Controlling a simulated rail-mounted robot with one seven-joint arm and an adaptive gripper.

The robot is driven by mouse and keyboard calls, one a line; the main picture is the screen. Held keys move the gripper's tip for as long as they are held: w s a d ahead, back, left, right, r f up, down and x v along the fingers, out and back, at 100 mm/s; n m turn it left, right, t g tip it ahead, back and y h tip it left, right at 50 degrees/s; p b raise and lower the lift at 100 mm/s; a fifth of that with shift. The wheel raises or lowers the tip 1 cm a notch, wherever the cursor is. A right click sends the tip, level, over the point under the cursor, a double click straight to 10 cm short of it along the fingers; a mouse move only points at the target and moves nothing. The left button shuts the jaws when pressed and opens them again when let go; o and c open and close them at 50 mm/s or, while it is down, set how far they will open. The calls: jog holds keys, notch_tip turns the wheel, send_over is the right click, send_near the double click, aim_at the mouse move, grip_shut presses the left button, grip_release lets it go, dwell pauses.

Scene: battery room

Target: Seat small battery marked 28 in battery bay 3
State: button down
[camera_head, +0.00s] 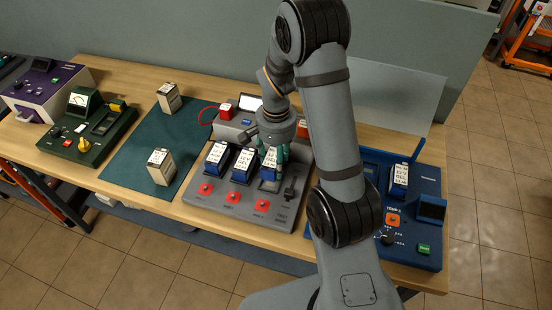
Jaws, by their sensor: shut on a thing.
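A grey battery rack (224,190) stands at the middle of the bench, with bays in a row and a red button in front of each. Two blue batteries with white labelled tops, the left one (215,155) and the middle one (242,162), stand in the first two bays. My gripper (274,154) points down over the third bay (268,187). It is shut on a small blue battery with a white label (270,165), upright at that bay. I cannot tell whether it is fully down, and its number is too small to read.
Two pale batteries, the back one (169,98) and front one (160,166), stand on a dark green mat (127,163). A green meter box (87,128) stands left. A blue device (425,185) holding a battery (399,180) stands right, partly behind my arm.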

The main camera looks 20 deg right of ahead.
jog(key=shift+f+b, duration=1)
jog(key=shift+f, duration=0.7)
jog(key=shift+b, duration=0.35)
jog(key=shift+f+b, duration=0.55)
jog(key=shift+b, duration=0.1)
dwell(0.3)
jog(key=c, duration=1.2)
grip_release()
jog(key=shift+s, duration=0.1)
jog(key=shift+o, duration=0.2)
notch_tip(320, 180, up, 11)
jog(key=p, duration=0.8)
jog(key=shift+p, duration=0.3)
jog(key=shift+f, duration=0.1)
